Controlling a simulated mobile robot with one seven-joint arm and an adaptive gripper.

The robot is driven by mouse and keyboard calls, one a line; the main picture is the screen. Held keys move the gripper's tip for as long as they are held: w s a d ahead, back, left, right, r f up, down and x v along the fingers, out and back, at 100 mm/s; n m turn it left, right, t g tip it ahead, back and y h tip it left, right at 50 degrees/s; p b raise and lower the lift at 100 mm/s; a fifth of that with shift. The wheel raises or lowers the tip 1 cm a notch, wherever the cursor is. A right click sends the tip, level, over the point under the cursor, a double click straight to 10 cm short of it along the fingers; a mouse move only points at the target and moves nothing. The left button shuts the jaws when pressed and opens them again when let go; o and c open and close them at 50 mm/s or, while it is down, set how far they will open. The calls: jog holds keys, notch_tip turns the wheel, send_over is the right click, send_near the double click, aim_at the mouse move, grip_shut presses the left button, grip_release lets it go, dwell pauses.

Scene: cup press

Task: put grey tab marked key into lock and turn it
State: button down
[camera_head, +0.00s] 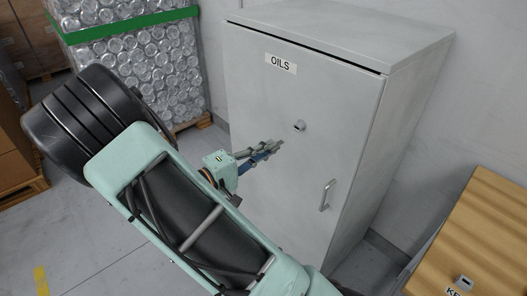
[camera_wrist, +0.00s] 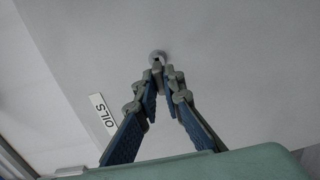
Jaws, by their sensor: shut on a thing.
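The lock (camera_head: 299,125) is a small round grey fitting on the front of a pale grey cabinet (camera_head: 265,110) labelled OILS. My gripper (camera_head: 279,145) is in front of the door, a little left of and below the lock in the head view, with a visible gap between. In the wrist view, my gripper (camera_wrist: 161,71) has its fingertips drawn together around a small grey piece, the key (camera_wrist: 157,66), mostly hidden by the fingers. The lock (camera_wrist: 159,54) shows just beyond the fingertips there. The key's marking cannot be read.
A door handle (camera_head: 326,195) stands out below and right of the lock. Wrapped stacked goods (camera_head: 150,70) stand behind, left of the cabinet.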

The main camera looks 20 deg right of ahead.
jog(key=shift+w+a+r+t, duration=0.25)
jog(key=shift+w+r+t, duration=0.05)
jog(key=shift+w, duration=0.1)
jog(key=shift+f+b, duration=0.1)
jog(key=shift+b, duration=0.25)
jog(key=shift+b+x, duration=0.55)
jog(key=shift+x, duration=2.25)
jog(key=shift+b, duration=0.55)
jog(key=shift+b+x, duration=0.6)
jog(key=shift+x, duration=1.05)
jog(key=c, duration=2)
grip_release()
